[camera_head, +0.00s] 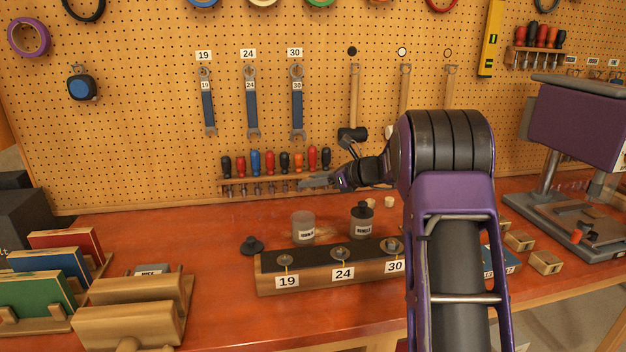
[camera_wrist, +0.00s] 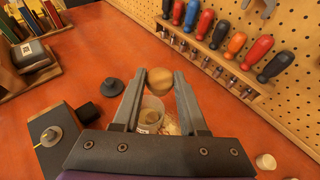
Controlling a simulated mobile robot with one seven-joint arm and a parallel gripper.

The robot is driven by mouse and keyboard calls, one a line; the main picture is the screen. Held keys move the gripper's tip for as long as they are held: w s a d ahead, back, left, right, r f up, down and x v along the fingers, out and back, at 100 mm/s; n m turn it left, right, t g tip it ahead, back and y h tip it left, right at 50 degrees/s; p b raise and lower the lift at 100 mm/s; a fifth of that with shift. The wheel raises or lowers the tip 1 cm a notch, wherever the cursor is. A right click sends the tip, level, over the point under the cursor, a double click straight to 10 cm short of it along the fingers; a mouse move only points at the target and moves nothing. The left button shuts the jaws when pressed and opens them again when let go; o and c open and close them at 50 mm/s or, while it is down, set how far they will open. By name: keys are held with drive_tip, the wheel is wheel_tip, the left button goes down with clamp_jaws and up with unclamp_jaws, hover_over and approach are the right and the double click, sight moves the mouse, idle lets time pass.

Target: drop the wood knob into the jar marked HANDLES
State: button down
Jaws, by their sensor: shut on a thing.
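My gripper (camera_wrist: 160,84) is shut on the wood knob (camera_wrist: 160,80), a round light-brown piece between its fingertips. In the head view my gripper (camera_head: 318,182) hangs above the bench; I cannot make out the knob there. An open clear jar (camera_head: 303,226) with a white label stands below the gripper; its label is too small to read. It also shows in the wrist view (camera_wrist: 152,108), partly behind the fingers. A second jar (camera_head: 361,222) with a black lid and a label stands to its right. A loose black lid (camera_head: 252,245) lies left of the open jar.
A wooden block (camera_head: 262,283) marked 19, 24 and 30 lies in front of the jars. A rack of screwdrivers (camera_head: 277,180) is on the pegboard behind. Small pale wooden pieces (camera_head: 389,202) lie on the bench at right.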

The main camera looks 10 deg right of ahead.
wheel_tip(320, 180, down, 4)
drive_tip(key=shift+r+b, duration=0.1)
drive_tip(key=shift+b, duration=1.1)
drive_tip(key=shift+c, duration=1.8)
unclamp_jaws()
drive_tip(key=v, duration=1.7)
drive_tip(key=shift+p, duration=0.35)
drive_tip(key=shift+s, duration=0.1)
